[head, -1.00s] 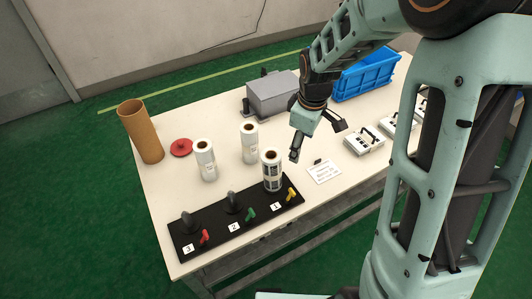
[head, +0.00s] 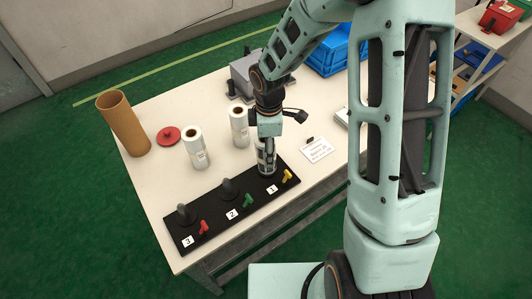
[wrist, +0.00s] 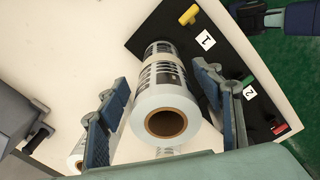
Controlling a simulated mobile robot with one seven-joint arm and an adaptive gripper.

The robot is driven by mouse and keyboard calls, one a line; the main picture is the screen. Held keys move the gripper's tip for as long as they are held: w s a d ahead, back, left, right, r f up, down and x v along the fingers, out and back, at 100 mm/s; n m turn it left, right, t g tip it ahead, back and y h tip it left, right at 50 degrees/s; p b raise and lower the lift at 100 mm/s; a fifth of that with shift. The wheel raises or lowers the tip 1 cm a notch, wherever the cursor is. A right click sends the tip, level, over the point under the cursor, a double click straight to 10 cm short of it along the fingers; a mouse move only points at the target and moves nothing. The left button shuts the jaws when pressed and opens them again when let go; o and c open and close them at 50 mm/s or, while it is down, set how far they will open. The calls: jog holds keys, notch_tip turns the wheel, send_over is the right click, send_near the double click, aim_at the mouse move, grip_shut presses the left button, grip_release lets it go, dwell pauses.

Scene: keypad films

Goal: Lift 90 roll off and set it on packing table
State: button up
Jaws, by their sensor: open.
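A white film roll with a dark printed label (head: 266,168) stands upright on the peg at position 1 of a black board (head: 215,217). It also shows between my fingers in the wrist view (wrist: 168,92), its brown core facing the camera. I cannot read a 90 on it. My gripper (head: 267,143) is over this roll and partly hides it. In the wrist view my gripper (wrist: 165,88) is open, one finger on each side of the roll, with visible gaps. The board rests on a white-topped table (head: 163,196); no sign marks it as packing table.
Two white rolls (head: 195,148) (head: 239,126) stand behind the board. Pegs 2 and 3 are bare, beside green and red levers. A cardboard tube (head: 123,124), red disc (head: 168,136), grey box and blue crate (head: 335,50) share the table. Another table stands far right.

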jog(key=f, duration=0.4)
jog(key=shift+s+a, duration=0.1)
jog(key=shift+a, duration=0.25)
jog(key=shift+f, duration=0.45)
jog(key=shift+c, duration=0.6)
jog(key=c, duration=1.2)
jog(key=shift+r, duration=0.1)
